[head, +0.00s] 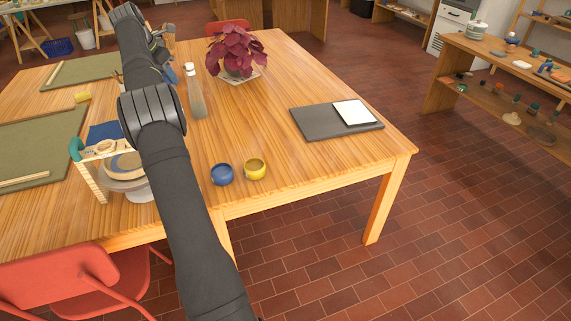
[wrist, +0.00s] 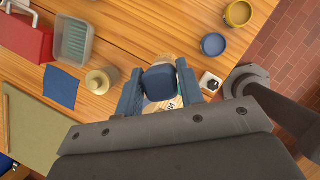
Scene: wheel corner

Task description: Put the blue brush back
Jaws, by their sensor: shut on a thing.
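My gripper (wrist: 159,72) is shut on a dark blue thing (wrist: 160,86), which sits between its two blue-grey fingers in the wrist view. I take it for the blue brush, though its bristles and full shape do not show. In the head view my gripper (head: 166,60) is over the far left part of the wooden table, largely hidden behind my arm. A bit of blue (head: 171,75) shows beside it there. The place where the brush belongs cannot be made out.
A blue cup (head: 221,174) and a yellow cup (head: 256,169) stand near the front edge. A bottle (head: 196,95) and a potted plant (head: 236,52) stand right of my arm. A clear container (wrist: 73,42) and blue cloth (wrist: 61,87) show in the wrist view.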

